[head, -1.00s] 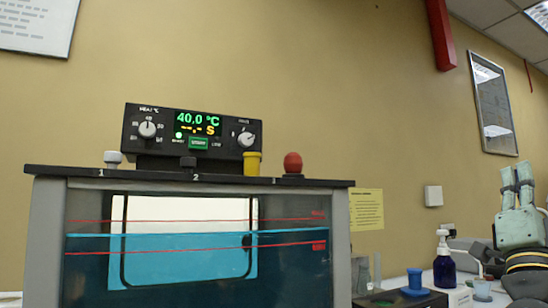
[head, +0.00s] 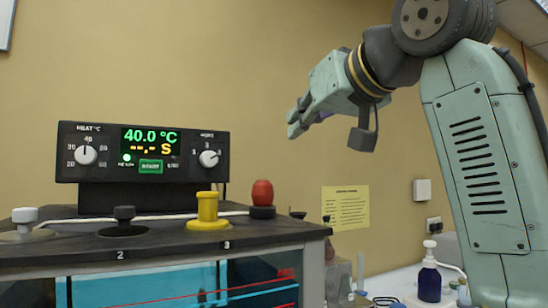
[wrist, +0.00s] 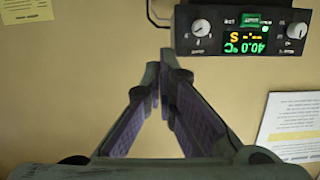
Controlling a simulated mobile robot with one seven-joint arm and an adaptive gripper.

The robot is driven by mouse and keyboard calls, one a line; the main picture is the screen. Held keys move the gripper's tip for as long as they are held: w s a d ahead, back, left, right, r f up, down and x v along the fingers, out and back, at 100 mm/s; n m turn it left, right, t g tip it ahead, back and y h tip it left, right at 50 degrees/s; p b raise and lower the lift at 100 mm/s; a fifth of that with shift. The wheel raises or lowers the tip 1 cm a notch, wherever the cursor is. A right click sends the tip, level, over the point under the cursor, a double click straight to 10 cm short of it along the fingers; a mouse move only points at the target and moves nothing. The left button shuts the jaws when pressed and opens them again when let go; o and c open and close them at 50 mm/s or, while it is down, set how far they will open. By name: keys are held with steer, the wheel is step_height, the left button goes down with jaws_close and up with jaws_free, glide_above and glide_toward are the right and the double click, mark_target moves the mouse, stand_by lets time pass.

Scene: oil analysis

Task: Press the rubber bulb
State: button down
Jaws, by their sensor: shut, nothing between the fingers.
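The red rubber bulb (head: 262,193) stands upright on a dark base at the back right of the bath's top plate (head: 90,240) in the head view. My gripper (head: 296,124) is raised above the bulb and to its right in that picture, clear of it. Its fingers point left. In the wrist view my gripper (wrist: 163,78) has its fingertips together with nothing between them. The bulb does not show in the wrist view.
A control panel (head: 142,152) reading 40.0 °C stands left of the bulb and also shows in the wrist view (wrist: 245,31). A yellow stopper (head: 207,210) is close beside the bulb. A blue pump bottle (head: 429,284) stands at lower right.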

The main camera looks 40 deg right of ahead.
steer(key=p, duration=0.3)
glide_above(263, 194)
steer(key=d, duration=0.2)
steer(key=shift+s+a+f, duration=0.1)
steer(key=shift+f, duration=0.4)
steer(key=shift+s+a+f, duration=0.1)
steer(key=shift+f, duration=0.35)
step_height(263, 194, down, 3)
steer(key=shift+s+r, duration=0.15)
steer(key=shift+a+f, duration=0.1)
steer(key=shift+f, duration=0.7)
